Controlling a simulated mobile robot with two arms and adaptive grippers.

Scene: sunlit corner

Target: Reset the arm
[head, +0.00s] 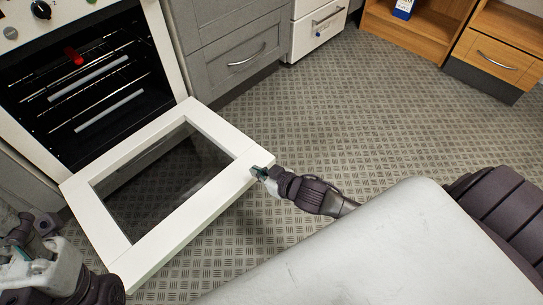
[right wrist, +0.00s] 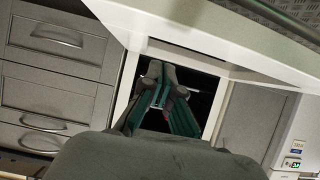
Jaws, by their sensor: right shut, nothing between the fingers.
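My right gripper (head: 262,172) is shut and empty at the right corner of the lowered white oven door (head: 222,187). I cannot tell if it touches the door. In the right wrist view its green-sided fingers (right wrist: 158,80) come together in front of the dark oven opening. Part of my left arm shows at the lower left of the head view, folded close to the door's near left side. Its fingers are not clear there.
The oven cavity (head: 75,97) is open, with wire racks and a small red thing (head: 73,56) inside. Grey drawers (head: 225,45) stand right of the oven. A wooden shelf unit (head: 420,32) is at the back right. The patterned floor (head: 370,110) between is clear.

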